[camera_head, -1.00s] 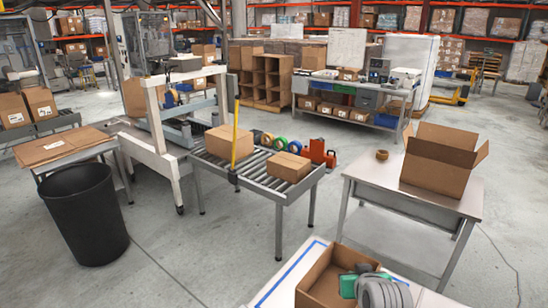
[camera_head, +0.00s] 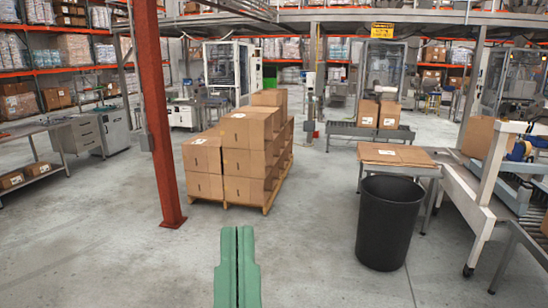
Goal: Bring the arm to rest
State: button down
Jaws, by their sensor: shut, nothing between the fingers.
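My gripper (camera_head: 237,236) shows at the bottom middle of the head camera view. Its two green fingers are pressed together, with only a thin dark line between them and nothing held. It points forward over bare grey floor, apart from everything around it. The rest of my arm is out of view below the picture's edge.
A pallet of stacked cartons (camera_head: 248,150) stands ahead, beside a red steel post (camera_head: 155,120). A black bin (camera_head: 388,222) and a table with flat cardboard (camera_head: 398,154) stand to the right. A grey bench (camera_head: 30,130) is at the left. The floor between is clear.

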notch_tip(320, 180, up, 17)
jog(key=p, duration=1.4)
jog(key=shift+w+d+f, duration=0.15)
jog(key=shift+w+d, duration=0.1)
jog(key=shift+d, duration=0.05)
